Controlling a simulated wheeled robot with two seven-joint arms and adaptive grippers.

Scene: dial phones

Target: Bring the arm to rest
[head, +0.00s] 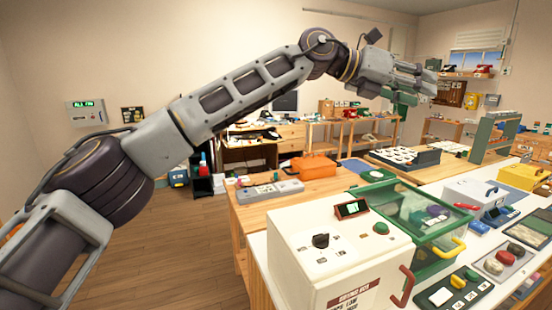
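My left arm (240,95) reaches from the lower left up across the picture, stretched out to the right. My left gripper (428,82) is at its end, in the air at the upper right, above the far benches in the picture. I see it side-on and small, so I cannot tell whether its fingers are apart or closed. No object clearly shows between them. My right gripper is out of view.
A cream box with a dial (335,255) and a green-framed clear bin (410,210) stand on the near white table. Several devices, including a yellow box (522,177), fill the right. A wooden bench with an orange case (314,167) is behind. Wooden floor (190,255) at left is clear.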

